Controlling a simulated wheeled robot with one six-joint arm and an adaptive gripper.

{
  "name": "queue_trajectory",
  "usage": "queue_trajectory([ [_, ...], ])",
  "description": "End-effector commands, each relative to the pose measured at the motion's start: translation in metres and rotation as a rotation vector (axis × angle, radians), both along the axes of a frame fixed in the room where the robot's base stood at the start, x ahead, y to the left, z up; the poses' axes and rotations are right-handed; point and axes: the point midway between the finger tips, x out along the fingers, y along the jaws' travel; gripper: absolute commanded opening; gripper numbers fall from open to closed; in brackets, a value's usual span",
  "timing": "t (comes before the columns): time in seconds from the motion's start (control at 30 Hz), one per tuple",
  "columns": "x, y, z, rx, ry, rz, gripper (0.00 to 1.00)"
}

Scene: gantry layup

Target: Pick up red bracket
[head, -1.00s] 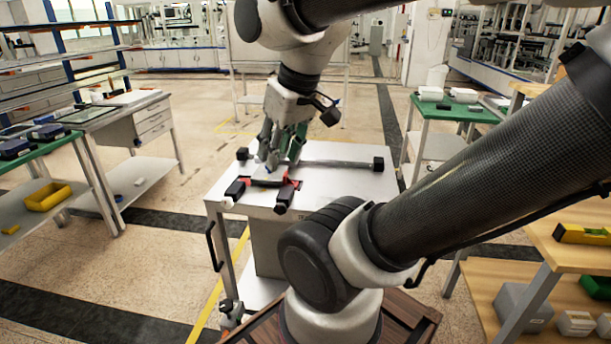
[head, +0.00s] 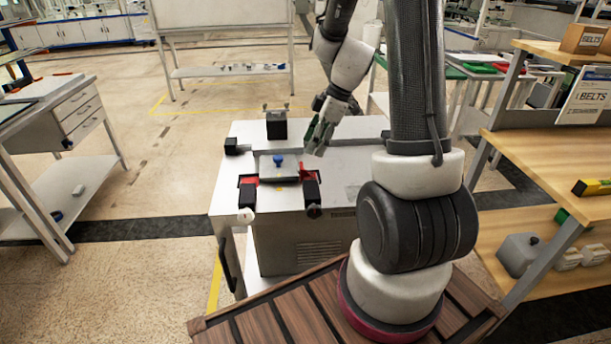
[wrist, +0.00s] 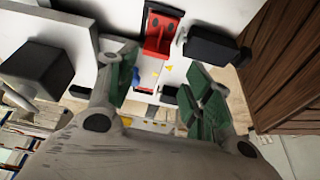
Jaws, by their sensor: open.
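The red bracket (head: 306,172) shows as red pieces at both sides of a grey plate with a blue knob (head: 279,162), between black clamp blocks on the white bench. The plate hides the middle, so I cannot tell whether the red is one piece. In the wrist view a red part (wrist: 163,32) lies at the top beyond the fingers, with a thinner red strip below it. My gripper (head: 318,136) is tilted above the bench, behind and right of the plate, apart from it. Its green-padded fingers (wrist: 165,88) are spread and empty.
Black blocks (head: 311,192) stand around the plate, and a taller black fixture (head: 276,126) stands behind it. The bench's right part is bare. A wooden shelf unit (head: 545,145) stands at the right, a grey drawer table (head: 75,120) at the left.

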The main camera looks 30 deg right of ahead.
Motion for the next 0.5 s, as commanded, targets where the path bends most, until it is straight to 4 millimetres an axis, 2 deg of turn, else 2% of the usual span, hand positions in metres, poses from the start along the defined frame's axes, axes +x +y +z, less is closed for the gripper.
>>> queue_trajectory([
  [0.17, 0.006, 0.002, -0.021, 0.004, -0.008, 0.03, 0.51],
  [0.5, 0.014, 0.023, -0.064, 0.003, -0.006, 0.032, 0.51],
])
